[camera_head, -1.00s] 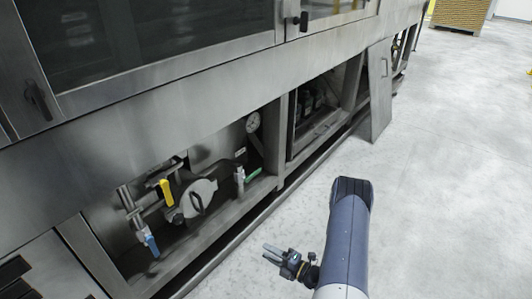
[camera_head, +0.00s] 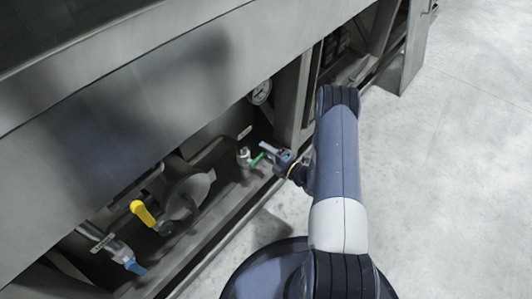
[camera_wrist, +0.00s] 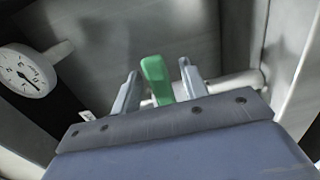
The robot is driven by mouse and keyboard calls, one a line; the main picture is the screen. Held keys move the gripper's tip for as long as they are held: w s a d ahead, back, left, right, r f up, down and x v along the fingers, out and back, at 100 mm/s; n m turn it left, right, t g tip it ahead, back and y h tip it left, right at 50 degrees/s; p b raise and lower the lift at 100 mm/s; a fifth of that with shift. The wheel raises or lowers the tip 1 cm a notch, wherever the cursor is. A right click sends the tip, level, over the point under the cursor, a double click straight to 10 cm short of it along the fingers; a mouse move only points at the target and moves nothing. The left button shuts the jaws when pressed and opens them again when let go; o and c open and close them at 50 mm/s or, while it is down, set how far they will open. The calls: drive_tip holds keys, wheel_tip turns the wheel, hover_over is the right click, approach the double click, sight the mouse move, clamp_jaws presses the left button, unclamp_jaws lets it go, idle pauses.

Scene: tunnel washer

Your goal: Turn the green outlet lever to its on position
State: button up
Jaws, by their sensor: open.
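The green outlet lever (camera_head: 257,159) sticks out from a valve (camera_head: 244,156) low in the machine's open bay. In the wrist view the green lever (camera_wrist: 157,79) stands between the two fingers of my gripper (camera_wrist: 158,88), with a gap visible on both sides. My gripper (camera_head: 268,151) is open and its fingertips are at the lever in the head view. A pipe (camera_wrist: 225,88) runs behind the fingers in the wrist view.
A yellow lever (camera_head: 143,213) and a blue lever (camera_head: 134,267) are further left in the bay. A round gauge (camera_head: 261,92) hangs above the green lever and also shows in the wrist view (camera_wrist: 24,72). A frame post (camera_head: 291,100) stands right of the bay. The floor (camera_head: 470,130) at right is clear.

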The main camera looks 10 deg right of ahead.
drive_tip(key=shift+w+a, duration=0.1)
drive_tip(key=shift+w, duration=0.05)
drive_tip(key=shift+c, duration=0.2)
clamp_jaws()
idle(0.4)
